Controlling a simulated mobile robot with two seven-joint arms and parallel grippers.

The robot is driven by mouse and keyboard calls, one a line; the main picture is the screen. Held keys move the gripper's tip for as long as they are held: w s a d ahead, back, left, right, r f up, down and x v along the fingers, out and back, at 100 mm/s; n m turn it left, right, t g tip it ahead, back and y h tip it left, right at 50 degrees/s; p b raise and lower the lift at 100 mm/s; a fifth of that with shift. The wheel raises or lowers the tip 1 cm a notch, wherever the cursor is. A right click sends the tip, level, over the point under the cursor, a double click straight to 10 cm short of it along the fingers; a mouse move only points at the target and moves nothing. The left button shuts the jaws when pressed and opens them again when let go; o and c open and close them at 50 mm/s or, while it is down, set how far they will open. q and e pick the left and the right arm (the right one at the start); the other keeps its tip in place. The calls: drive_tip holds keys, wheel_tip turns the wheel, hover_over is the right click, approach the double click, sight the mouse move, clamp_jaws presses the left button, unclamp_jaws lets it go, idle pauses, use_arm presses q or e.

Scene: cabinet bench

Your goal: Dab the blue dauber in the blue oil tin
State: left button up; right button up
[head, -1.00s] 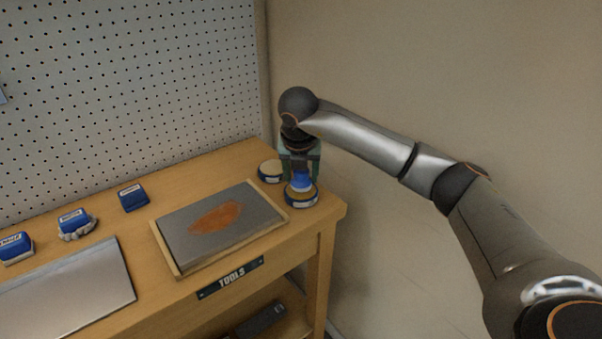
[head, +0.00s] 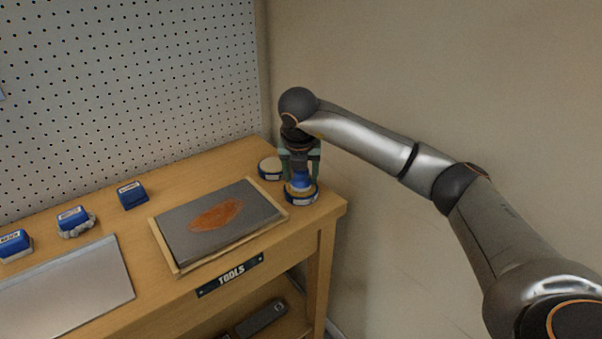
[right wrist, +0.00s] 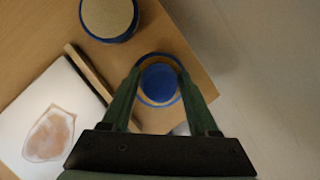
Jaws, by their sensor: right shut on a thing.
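My right gripper (head: 301,176) is shut on the blue dauber (head: 301,183) at the bench's right corner. The dauber is upright over a round tin with a blue rim and tan top, the blue oil tin (head: 300,198). The right wrist view shows the dauber's round blue top (right wrist: 160,82) between the fingers, within the tin's outline. The dauber's underside is hidden, but it looks down at the tin's tan surface; I cannot tell how firmly it touches. My left gripper is not in view.
A second tan-topped tin (head: 269,169) stands close behind and left. A framed grey plate with a rust patch (head: 215,215) lies left of the tins. Several blue blocks (head: 132,195) and a bare metal plate (head: 65,287) are farther left. The bench's right edge is close by.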

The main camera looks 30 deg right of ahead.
drive_tip(key=shift+f, duration=0.15)
idle(0.8)
drive_tip(key=shift+r+p, duration=2.45)
drive_tip(key=shift+r, duration=1.05)
drive_tip(key=shift+s, duration=0.1)
